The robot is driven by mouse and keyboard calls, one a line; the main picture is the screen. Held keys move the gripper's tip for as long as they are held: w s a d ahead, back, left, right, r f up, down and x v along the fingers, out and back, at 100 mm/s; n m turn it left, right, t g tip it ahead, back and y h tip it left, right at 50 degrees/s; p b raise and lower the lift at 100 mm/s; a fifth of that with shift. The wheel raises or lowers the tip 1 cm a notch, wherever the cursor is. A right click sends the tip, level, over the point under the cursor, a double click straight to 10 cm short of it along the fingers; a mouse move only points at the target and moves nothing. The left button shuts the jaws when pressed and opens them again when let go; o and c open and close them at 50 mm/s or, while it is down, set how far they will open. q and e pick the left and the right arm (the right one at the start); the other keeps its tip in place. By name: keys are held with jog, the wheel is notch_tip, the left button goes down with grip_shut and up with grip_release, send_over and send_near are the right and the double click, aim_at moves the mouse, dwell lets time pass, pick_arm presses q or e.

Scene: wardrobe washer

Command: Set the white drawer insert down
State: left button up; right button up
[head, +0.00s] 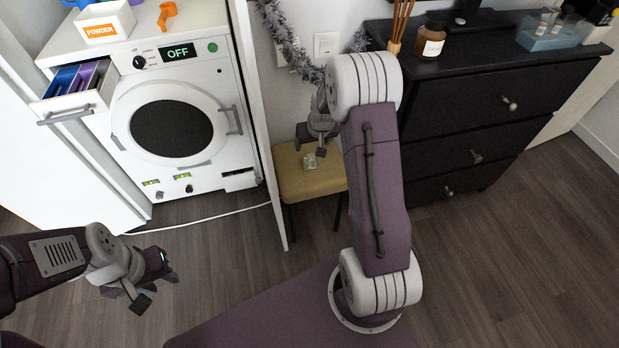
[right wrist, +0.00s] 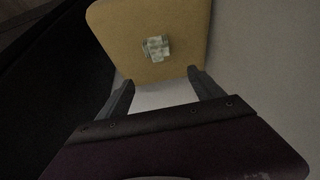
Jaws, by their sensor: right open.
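My right gripper (head: 311,146) is over the tan stool (head: 290,186) in the head view. In the right wrist view its two fingers (right wrist: 160,80) are spread apart. A pale patch shows between them; I cannot tell whether it is an object or background. A small whitish-green item (right wrist: 156,48) lies on the stool top, beyond the fingertips and apart from them; it also shows in the head view (head: 310,161). I cannot clearly identify a white drawer insert. The washer's drawer (head: 75,103) is pulled out, with blue and purple compartments. My left gripper (head: 156,290) is open and empty above the floor.
A white washer (head: 215,75) reads OFF. On it stand a white POWDER box (head: 103,22) and an orange item (head: 167,14). A black dresser (head: 455,115) stands right of the stool, holding a jar (head: 430,42). A door edge (head: 262,130) separates washer and stool.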

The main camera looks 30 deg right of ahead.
aim_at(312, 157)
jog(key=f, duration=0.1)
jog(key=f+b, duration=0.1)
jog(key=f, duration=0.1)
jog(key=f+b, duration=0.1)
jog(key=f, duration=0.1)
jog(key=shift+w+d+f, duration=0.2)
jog(key=shift+d+f, duration=0.05)
jog(key=shift+w+f+g, duration=0.25)
jog(key=shift+g, duration=0.05)
jog(key=b+x, duration=0.2)
jog(key=x, duration=0.1)
jog(key=b+x, duration=0.1)
jog(key=x, duration=0.1)
jog(key=shift+s+a+f, duration=0.15)
jog(key=shift+s+a, duration=0.05)
pick_arm(q)
notch_tip(312, 157, down, 5)
jog(key=shift+w+r, duration=0.1)
